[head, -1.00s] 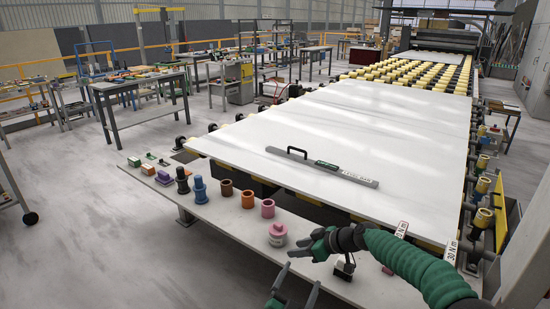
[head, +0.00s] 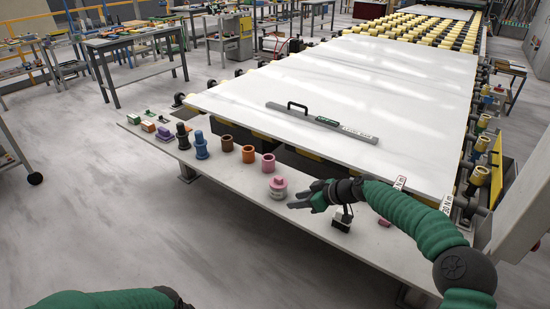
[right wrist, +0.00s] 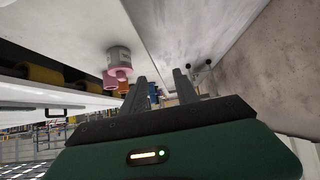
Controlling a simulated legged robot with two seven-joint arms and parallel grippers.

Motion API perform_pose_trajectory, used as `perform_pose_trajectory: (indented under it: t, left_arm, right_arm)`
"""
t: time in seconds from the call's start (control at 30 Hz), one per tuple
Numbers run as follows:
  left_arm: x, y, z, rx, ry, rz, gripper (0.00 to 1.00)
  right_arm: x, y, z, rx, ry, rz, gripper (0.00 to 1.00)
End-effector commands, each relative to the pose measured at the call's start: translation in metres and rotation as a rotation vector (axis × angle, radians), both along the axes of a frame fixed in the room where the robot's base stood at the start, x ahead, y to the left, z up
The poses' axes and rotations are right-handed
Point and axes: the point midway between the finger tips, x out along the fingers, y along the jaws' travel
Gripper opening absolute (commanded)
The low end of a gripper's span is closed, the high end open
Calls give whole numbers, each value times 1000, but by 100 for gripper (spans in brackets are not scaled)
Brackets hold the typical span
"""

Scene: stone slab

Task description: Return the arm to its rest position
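My right arm (head: 405,215), in a green ribbed sleeve, comes in from the right in the head view. Its gripper (head: 296,199) is over the front ledge, just right of a pink flanged piece (head: 278,187). The right wrist view shows its two dark fingers (right wrist: 162,84) apart with nothing between them. My left arm (head: 105,299) shows only as a green sleeve and dark joint at the bottom left edge. Its gripper is out of view.
The pale slab (head: 350,95) carries a grey bar with a black handle (head: 322,121). The ledge (head: 235,182) holds several coloured pieces, including a blue one (head: 201,146) and an orange ring (head: 248,154). A small black-and-white block (head: 342,221) sits beside the right gripper.

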Motion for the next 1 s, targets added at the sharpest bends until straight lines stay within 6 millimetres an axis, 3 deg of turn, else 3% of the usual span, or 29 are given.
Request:
perform_pose_trajectory:
  t: [0.07,0.2,0.33,0.47,0.6,0.7,0.9,1.0]
  left_arm:
    - [1,24,17,100,-95,-183,87]
    - [1,25,16,105,-91,-198,87]
    - [2,24,15,105,-90,-196,87]
    - [2,24,15,103,-89,-196,87]
    - [1,24,15,103,-89,-195,87]
    - [2,24,15,103,-88,-194,87]
    - [3,24,15,103,-87,-194,87]
    - [3,24,57,103,-87,-194,87]
  right_arm:
    - [0,0,0,0,0,0,36]
    - [-52,28,-17,-112,123,3,36]
    - [-106,26,-36,-224,243,-64,36]
    - [-169,-3,-49,-332,358,-209,36]
    - [-244,-51,-52,-397,460,-437,36]
    - [-293,-82,-51,-397,516,-604,36]
    - [-385,-121,-54,-320,611,-897,36]
    - [-386,-122,-13,-314,617,-911,36]
